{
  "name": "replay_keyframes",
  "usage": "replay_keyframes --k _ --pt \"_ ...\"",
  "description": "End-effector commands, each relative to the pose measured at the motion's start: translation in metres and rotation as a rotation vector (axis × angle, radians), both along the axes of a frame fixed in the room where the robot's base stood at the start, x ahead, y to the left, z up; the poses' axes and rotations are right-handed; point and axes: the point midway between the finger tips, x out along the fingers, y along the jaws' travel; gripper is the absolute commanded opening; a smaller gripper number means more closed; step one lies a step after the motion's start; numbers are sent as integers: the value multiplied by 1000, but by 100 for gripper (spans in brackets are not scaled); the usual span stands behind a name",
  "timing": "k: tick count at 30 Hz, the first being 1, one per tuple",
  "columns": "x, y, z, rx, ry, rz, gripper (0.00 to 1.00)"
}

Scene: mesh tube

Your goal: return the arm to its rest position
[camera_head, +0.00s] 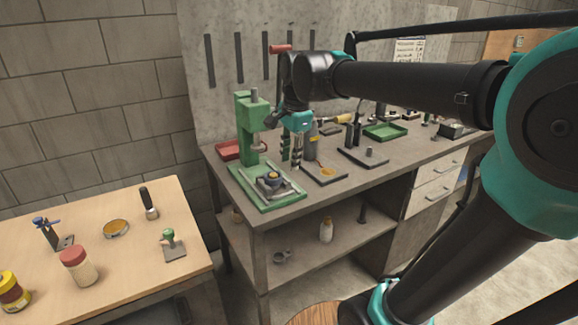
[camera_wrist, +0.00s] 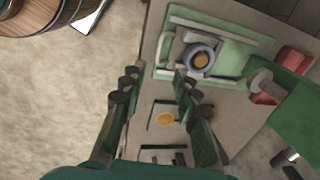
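My arm stretches across the right of the head view, with my gripper (camera_head: 293,150) hanging above the grey workbench (camera_head: 315,188). The gripper is just right of the green press (camera_head: 252,140). In the wrist view my gripper (camera_wrist: 155,95) shows two dark fingers spread well apart. Nothing is between the fingertips, so it is open and empty. Below it, the wrist view shows the bench top and a dark-edged plate with an orange disc (camera_wrist: 165,119). The press base with a round part (camera_wrist: 201,57) lies beyond the fingertips.
A wooden table (camera_head: 140,255) at the left holds jars, a dish and small tools. A red tray (camera_head: 229,150) lies behind the press, and a green tray (camera_head: 385,131) lies further right. A wooden barrel (camera_wrist: 45,15) stands on the floor.

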Motion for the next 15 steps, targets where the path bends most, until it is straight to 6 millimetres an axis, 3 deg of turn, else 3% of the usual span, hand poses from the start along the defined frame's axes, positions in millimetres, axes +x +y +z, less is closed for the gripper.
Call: replay_keyframes --k 11,15 --pt "0 -1 0 -1 -2 5 31" --pt "-2 -15 -23 -15 -25 79 31"
